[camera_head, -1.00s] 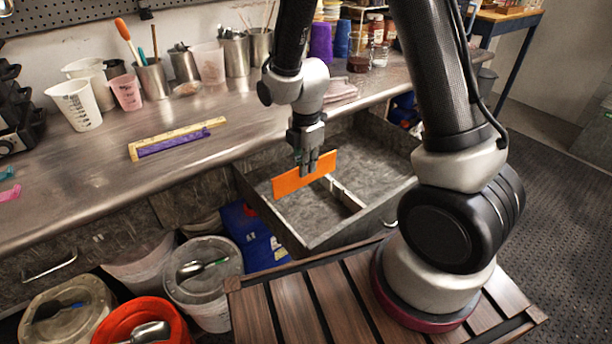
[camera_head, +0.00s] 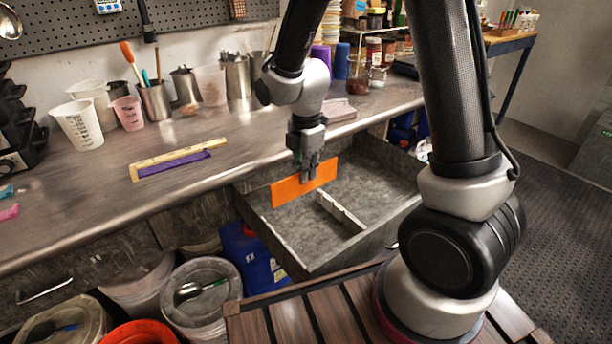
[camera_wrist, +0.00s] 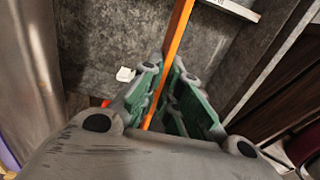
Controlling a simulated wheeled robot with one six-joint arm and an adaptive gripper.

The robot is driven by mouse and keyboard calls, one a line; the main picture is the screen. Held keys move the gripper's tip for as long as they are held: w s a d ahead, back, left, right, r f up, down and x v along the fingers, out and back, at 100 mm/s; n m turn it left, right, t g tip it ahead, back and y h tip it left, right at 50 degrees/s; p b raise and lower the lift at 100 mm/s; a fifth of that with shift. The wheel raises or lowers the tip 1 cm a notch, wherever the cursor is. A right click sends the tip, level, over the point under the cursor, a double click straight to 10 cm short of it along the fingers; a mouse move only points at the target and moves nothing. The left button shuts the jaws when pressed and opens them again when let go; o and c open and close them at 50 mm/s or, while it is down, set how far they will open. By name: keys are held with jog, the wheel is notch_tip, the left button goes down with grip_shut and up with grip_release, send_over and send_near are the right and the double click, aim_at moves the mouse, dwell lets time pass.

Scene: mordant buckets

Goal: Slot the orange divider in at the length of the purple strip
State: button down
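The orange divider (camera_head: 304,184) is a flat plate held upright, above the open grey drawer (camera_head: 385,225). My gripper (camera_head: 308,172) is shut on its upper edge. In the wrist view the divider (camera_wrist: 177,40) runs as a thin orange edge between my gripper's green-padded fingers (camera_wrist: 158,98). The purple strip (camera_head: 174,164) lies on the bench beside a yellow ruler (camera_head: 180,158), nearly parallel to it. A pale slotted rail (camera_head: 340,211) lies on the drawer floor. The divider hides part of the drawer's left inside.
Cups and tool holders (camera_head: 155,102) stand along the back of the bench (camera_head: 100,185). Lidded buckets (camera_head: 200,290) and a blue container (camera_head: 250,255) stand on the floor left of the drawer. My wooden-slatted base is in front.

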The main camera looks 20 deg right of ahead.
jog(key=shift+r, duration=1.25)
